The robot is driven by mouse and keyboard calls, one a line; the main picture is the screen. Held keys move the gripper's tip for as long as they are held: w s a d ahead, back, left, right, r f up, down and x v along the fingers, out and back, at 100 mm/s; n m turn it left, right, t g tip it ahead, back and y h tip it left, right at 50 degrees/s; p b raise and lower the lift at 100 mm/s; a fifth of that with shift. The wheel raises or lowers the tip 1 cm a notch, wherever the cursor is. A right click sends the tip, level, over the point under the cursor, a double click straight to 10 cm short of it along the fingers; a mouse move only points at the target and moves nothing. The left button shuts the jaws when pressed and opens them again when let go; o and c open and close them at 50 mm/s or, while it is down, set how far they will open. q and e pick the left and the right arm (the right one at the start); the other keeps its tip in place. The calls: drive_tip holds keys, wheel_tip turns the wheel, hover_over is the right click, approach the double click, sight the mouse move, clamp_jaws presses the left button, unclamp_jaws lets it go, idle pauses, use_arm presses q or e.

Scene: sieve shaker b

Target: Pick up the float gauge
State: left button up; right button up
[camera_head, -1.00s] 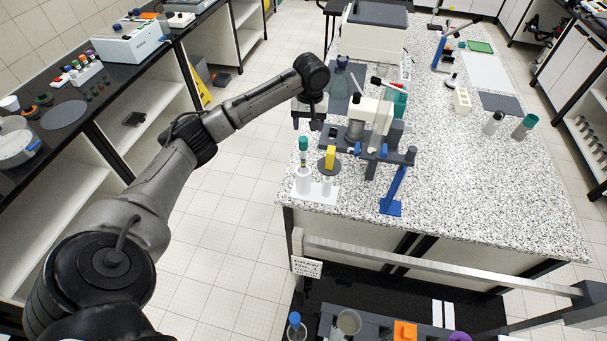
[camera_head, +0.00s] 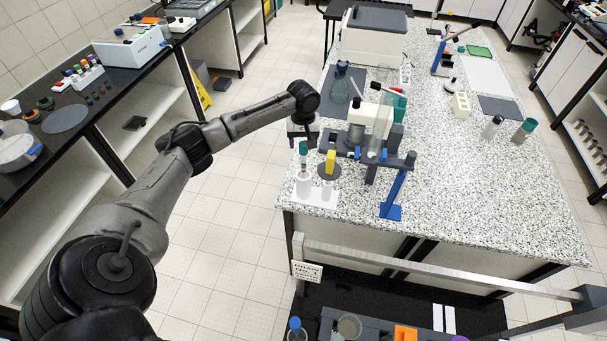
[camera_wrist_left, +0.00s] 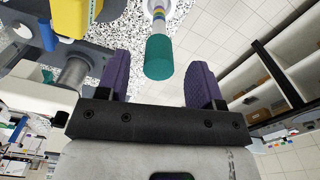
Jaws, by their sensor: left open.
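The float gauge (camera_head: 303,150), with a teal top and coloured bands below it, stands upright in a white cylindrical holder (camera_head: 303,184) at the bench's near left corner. My left gripper (camera_head: 303,138) is just above and behind its top. In the left wrist view the teal end of the gauge (camera_wrist_left: 160,58) lies in front of the gap between the two purple finger pads (camera_wrist_left: 158,85). The fingers are open and wide apart, with clear space on either side of the teal end. Neither pad appears to touch it. My right gripper is not in view.
A yellow-topped piece with a dark disc (camera_head: 330,163) stands close to the right of the gauge; its yellow part also shows in the left wrist view (camera_wrist_left: 88,14). A grey apparatus with a blue post (camera_head: 396,190) stands further right.

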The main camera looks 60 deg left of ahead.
sight(303, 151)
use_arm(q)
drive_tip(key=shift+d+f+p, duration=0.15)
drive_tip(key=shift+f+p, duration=0.15)
drive_tip(key=shift+f, duration=1.85)
drive_tip(key=shift+c, duration=0.2)
drive_tip(key=c, duration=0.9)
